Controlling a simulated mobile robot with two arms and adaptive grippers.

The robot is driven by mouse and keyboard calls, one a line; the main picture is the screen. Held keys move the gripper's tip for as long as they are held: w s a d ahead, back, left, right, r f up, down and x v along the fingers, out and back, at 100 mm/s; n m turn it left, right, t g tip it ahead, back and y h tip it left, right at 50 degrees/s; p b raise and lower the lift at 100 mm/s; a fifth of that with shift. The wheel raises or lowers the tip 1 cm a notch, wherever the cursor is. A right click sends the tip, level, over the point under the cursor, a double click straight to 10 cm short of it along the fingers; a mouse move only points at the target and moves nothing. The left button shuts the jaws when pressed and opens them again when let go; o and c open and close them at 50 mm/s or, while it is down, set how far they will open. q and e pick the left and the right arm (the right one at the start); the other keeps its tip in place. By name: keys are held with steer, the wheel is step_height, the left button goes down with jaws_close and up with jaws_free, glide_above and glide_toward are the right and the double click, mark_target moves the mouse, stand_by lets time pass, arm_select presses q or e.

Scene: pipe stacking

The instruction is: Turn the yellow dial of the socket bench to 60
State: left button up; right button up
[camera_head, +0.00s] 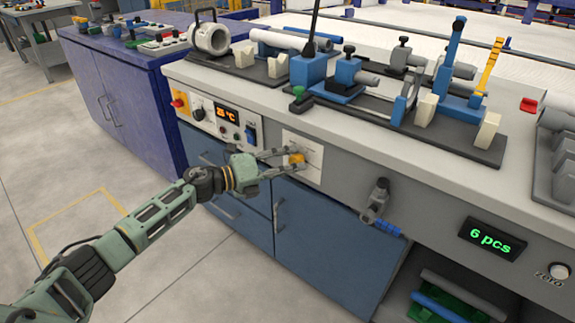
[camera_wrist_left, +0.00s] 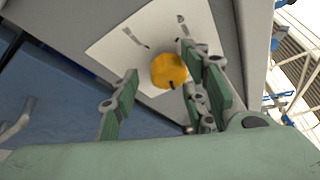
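The yellow dial (camera_head: 297,158) sits on a white plate (camera_head: 312,154) on the front of the grey bench (camera_head: 350,185). My left gripper (camera_head: 288,161) is at the dial, with its fingers apart on either side of it. In the left wrist view the round dial (camera_wrist_left: 168,70) lies between the open green fingers, nearer the right one; I cannot tell whether they touch it. A small dark mark shows on the dial's lower edge. The scale marks on the white plate (camera_wrist_left: 125,48) are too blurred to read. My right gripper is not in view.
A control panel with an orange temperature display (camera_head: 228,115) is left of the dial. A green "6 pcs" display (camera_head: 491,238) is further right. Blue cabinet doors (camera_head: 315,235) lie below.

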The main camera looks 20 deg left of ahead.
arm_select(q)
steer(key=v, duration=1.2)
